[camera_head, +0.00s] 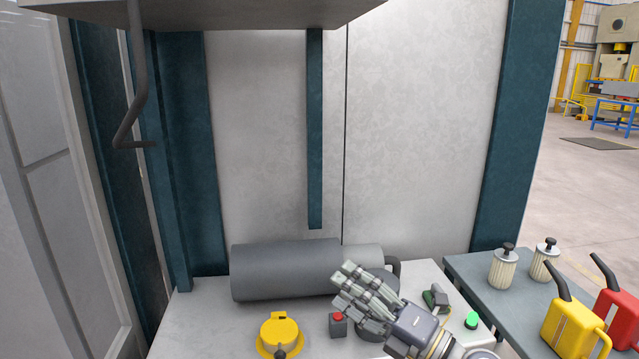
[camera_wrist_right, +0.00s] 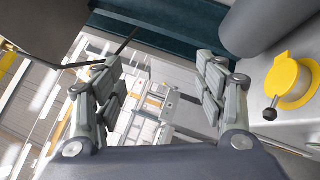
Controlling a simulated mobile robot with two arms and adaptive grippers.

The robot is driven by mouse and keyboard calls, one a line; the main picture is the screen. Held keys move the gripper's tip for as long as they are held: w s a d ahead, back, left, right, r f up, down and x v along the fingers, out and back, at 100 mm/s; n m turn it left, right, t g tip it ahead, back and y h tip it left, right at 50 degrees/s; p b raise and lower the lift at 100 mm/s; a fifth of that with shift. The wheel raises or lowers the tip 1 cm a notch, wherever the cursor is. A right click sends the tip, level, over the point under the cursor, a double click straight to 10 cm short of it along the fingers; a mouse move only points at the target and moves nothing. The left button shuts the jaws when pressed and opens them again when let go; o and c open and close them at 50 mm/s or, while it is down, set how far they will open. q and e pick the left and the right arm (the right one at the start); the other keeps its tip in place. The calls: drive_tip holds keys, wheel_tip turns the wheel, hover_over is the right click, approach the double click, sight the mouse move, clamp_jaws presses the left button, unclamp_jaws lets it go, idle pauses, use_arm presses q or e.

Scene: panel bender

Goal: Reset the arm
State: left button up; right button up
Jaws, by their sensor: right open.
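My right gripper (camera_head: 347,283) reaches in from the lower right in the head view, above the light grey worktop of the machine. Its fingers point up and to the left, in front of the dark grey cylinder (camera_head: 285,270) and partly covering its right end. In the right wrist view the two fingers of my right gripper (camera_wrist_right: 158,78) stand wide apart with nothing between them. My left gripper is not in view.
A yellow cap (camera_head: 280,334) and a small box with a red button (camera_head: 338,324) are on the worktop. A green button (camera_head: 472,320) is at right. The side table (camera_head: 480,265) holds two filter-like canisters (camera_head: 503,268), a yellow can (camera_head: 570,326) and a red can (camera_head: 618,315).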

drive_tip(key=d+f+m+t+h, duration=0.3)
drive_tip(key=d+m+t+h, duration=0.5)
drive_tip(key=d+m+h, duration=0.8)
drive_tip(key=s+d+f+m+g+h, duration=0.2)
drive_tip(key=s+f+m+g, duration=0.4)
drive_tip(key=f+m, duration=0.6)
drive_tip(key=s+a+f+m+g+y, duration=0.1)
drive_tip(key=s+f+g, duration=0.55)
drive_tip(key=s, duration=0.65)
drive_tip(key=s+a+f+m+g+y, duration=0.15)
drive_tip(key=s+f+g, duration=0.25)
drive_tip(key=s+f, duration=0.7)
wheel_tip(320, 180, down, 25)
drive_tip(key=s+g, duration=0.2)
drive_tip(key=s+d+f, duration=0.2)
drive_tip(key=s+f, duration=1.4)
drive_tip(key=s, duration=0.1)
drive_tip(key=shift+s+d+f+g+h, duration=0.2)
drive_tip(key=shift+d+f+g+h, duration=0.05)
drive_tip(key=shift+d+g+h, duration=0.15)
